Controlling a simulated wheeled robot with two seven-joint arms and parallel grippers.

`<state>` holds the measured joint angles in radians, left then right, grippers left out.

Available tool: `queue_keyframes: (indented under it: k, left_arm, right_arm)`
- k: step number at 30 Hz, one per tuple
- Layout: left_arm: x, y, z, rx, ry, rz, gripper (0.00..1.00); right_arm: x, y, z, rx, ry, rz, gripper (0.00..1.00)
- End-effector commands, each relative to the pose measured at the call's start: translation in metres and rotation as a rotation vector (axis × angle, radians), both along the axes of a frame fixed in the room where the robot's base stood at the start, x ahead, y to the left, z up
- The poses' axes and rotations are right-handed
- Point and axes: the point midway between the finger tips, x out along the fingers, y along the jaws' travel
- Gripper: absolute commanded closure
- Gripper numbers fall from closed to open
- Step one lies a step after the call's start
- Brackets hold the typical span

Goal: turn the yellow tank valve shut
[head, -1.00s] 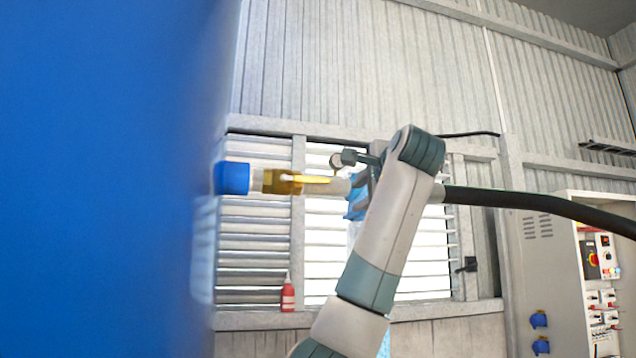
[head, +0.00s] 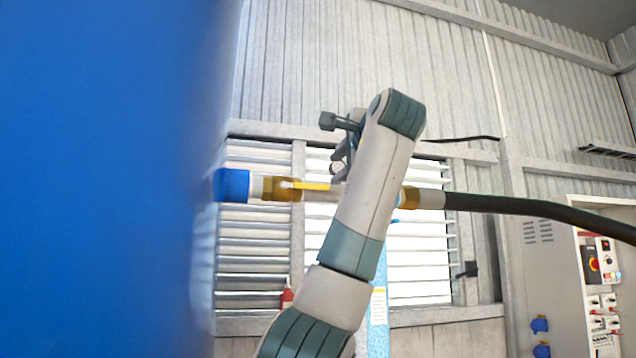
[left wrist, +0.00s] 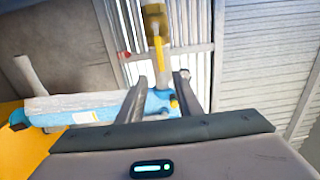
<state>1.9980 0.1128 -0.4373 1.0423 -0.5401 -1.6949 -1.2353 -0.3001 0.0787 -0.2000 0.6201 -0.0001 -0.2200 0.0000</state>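The tank valve has a brass body (head: 282,188) with a long yellow handle (head: 310,186) lying along the pipe, which points away from the blue tank fitting (head: 232,184). In the left wrist view the brass body (left wrist: 154,20) is at the top and the yellow handle (left wrist: 158,55) hangs down from it, ahead of the fingers. My left gripper (head: 340,167) is near the handle's free end, partly hidden behind my own arm. The wrist view shows my left gripper (left wrist: 163,86) open, its two fingers apart with nothing gripped between them. My right gripper is not in view.
A large blue tank surface (head: 100,180) fills the left of the head view. A black hose (head: 530,206) runs right from a brass fitting (head: 409,198). An electrical cabinet (head: 550,260) is at right.

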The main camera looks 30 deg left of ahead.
Motion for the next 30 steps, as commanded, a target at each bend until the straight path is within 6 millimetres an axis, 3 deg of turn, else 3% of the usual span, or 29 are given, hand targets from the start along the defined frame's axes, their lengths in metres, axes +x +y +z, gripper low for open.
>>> queue_keyframes:
  k: [21,30]
  left_arm:
    - [0.078,0.093,0.005,-0.002,0.001,0.002,0.68]
    - [0.098,0.115,0.002,-0.001,-0.001,0.0,0.68]
  right_arm:
    - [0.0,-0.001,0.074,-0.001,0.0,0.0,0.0]
    - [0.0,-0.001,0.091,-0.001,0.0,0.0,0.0]
